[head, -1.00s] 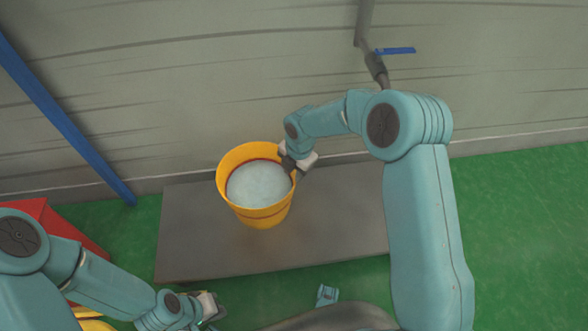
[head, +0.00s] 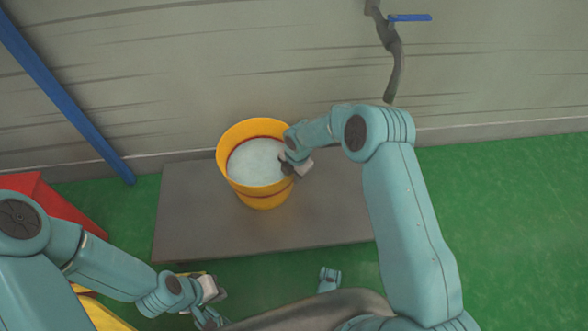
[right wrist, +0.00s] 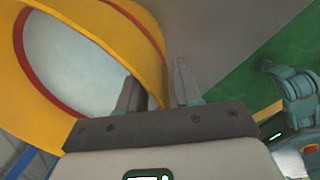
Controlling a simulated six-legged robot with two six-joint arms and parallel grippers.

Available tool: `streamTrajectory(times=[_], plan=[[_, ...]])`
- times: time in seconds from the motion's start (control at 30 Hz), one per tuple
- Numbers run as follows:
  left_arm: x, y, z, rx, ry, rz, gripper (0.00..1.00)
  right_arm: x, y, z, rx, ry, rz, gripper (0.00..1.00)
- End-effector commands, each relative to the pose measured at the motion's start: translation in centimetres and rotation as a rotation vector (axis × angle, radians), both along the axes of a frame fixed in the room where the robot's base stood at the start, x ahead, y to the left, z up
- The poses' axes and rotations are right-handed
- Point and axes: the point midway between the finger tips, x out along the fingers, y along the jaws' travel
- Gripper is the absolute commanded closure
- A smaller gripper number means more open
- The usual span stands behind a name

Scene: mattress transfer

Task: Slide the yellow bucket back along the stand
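The yellow bucket (head: 266,198) stands upright on the grey stand (head: 190,225), left of its middle and near its back edge. It is filled with something pale, and a red band runs inside its rim. My right gripper (head: 290,166) is at the bucket's right rim. In the right wrist view its fingers (right wrist: 157,88) are spread, one over the inside and one outside, with the bucket wall (right wrist: 120,35) between them; firm contact cannot be told. My left gripper (head: 215,298) is low in the head view, in front of the stand and away from the bucket; its fingers are unclear.
A grey wall (head: 250,60) rises behind the stand. A blue bar (head: 70,105) slants at the left, and a pipe with a blue lever (head: 410,17) is on the wall. A red object (head: 60,215) lies at the left. Green floor (head: 510,220) is clear at the right.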

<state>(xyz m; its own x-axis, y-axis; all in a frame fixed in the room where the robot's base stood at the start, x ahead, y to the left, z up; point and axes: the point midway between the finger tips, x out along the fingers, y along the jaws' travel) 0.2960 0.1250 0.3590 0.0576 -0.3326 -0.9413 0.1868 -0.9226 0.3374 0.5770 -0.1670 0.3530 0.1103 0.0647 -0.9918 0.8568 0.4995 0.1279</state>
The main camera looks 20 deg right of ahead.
Motion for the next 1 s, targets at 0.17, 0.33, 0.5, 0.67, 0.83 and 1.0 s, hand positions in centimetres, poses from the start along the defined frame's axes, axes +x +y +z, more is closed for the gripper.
streamTrajectory(times=[0.17,0.33,0.5,0.67,0.83,1.0], plan=[[0.04,0.04,-0.06,0.000,-0.001,0.001,1.00,0.09,-0.01,-0.24,0.000,-0.001,0.000,0.66],[0.03,0.03,-0.05,0.000,-0.001,0.001,1.00,0.07,0.00,-0.22,0.000,-0.001,0.000,0.69],[0.03,0.03,-0.06,0.000,-0.001,0.001,1.00,0.06,0.00,-0.22,0.001,-0.001,0.000,1.00],[0.03,0.02,-0.06,0.000,-0.001,0.001,1.00,0.05,0.01,-0.22,0.001,-0.001,0.000,1.00],[0.02,0.01,-0.06,0.000,-0.001,0.000,1.00,0.05,0.02,-0.22,0.001,-0.001,0.000,1.00],[0.02,0.01,-0.06,0.000,0.000,0.000,1.00,0.04,0.02,-0.22,0.000,0.000,0.000,1.00]])
